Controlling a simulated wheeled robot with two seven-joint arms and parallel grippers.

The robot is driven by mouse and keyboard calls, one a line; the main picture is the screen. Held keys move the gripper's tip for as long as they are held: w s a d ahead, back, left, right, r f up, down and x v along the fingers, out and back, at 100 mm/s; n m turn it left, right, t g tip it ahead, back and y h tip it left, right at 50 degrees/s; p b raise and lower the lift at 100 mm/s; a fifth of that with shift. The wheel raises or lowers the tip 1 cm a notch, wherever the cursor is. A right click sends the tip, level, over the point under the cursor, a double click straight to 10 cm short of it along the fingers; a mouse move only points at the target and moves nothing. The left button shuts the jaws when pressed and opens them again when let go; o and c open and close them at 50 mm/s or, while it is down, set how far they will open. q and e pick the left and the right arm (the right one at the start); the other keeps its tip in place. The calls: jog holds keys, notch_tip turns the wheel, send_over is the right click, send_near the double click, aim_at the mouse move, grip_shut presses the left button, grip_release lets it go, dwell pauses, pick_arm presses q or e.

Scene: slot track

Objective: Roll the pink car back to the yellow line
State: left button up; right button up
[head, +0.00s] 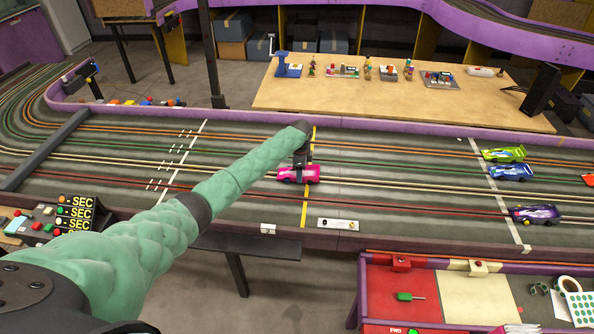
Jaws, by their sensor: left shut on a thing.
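The pink car (308,175) sits on the dark multi-lane slot track, its body overlapping the yellow line (305,210) that crosses the lanes. My left arm reaches in from the lower left, and my left gripper (301,164) is shut on the pink car from above. The gripper and wrist hide part of the car's top and a stretch of the yellow line behind it. My right gripper does not show.
A green car (504,154), a blue car (511,172) and a purple car (536,214) stand by the right white line (499,200). A small white panel (338,224) lies near the track's front edge. The lanes between the yellow and right white lines are clear.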

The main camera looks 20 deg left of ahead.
pick_arm(q)
jog(key=o, duration=1.2)
